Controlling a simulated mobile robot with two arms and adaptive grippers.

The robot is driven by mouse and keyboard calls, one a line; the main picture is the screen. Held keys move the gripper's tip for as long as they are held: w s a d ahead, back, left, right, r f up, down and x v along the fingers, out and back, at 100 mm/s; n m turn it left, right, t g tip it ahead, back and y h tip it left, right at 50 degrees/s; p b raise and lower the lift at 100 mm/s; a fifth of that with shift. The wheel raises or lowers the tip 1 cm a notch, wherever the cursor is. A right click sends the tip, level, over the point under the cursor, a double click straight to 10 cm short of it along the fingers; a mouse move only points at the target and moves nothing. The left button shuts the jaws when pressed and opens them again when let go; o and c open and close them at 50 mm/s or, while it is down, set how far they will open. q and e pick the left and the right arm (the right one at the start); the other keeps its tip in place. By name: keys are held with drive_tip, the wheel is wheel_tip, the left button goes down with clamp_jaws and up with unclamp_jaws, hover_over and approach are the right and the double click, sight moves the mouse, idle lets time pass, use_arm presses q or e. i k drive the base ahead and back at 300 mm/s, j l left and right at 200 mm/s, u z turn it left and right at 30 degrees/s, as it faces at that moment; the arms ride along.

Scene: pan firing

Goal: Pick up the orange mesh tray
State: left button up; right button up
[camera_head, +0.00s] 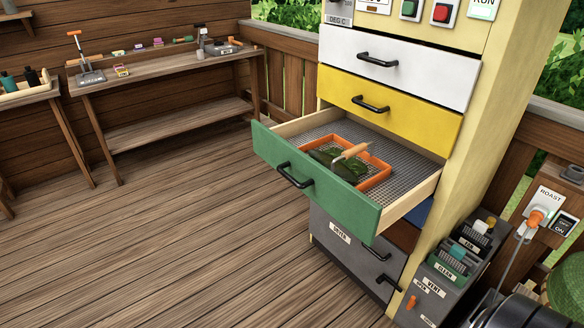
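The orange mesh tray (377,179) lies inside the open green drawer (318,192). Dark green leaves (335,168) lie in the tray, and a tool with a light wooden handle (351,152) rests on them, pointing up to the right. The drawer's floor is a grey mesh (405,172), bare to the right of and behind the tray. Neither of my grippers is in view.
The drawer sticks out from a cream cabinet with a closed yellow drawer (420,112) and white drawer (430,75) above. Levers and an orange plug (536,217) are at the right. A workbench (165,65) stands far left. The wooden floor between is clear.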

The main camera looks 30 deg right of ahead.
sight(350, 162)
drive_tip(key=z, duration=1.45)
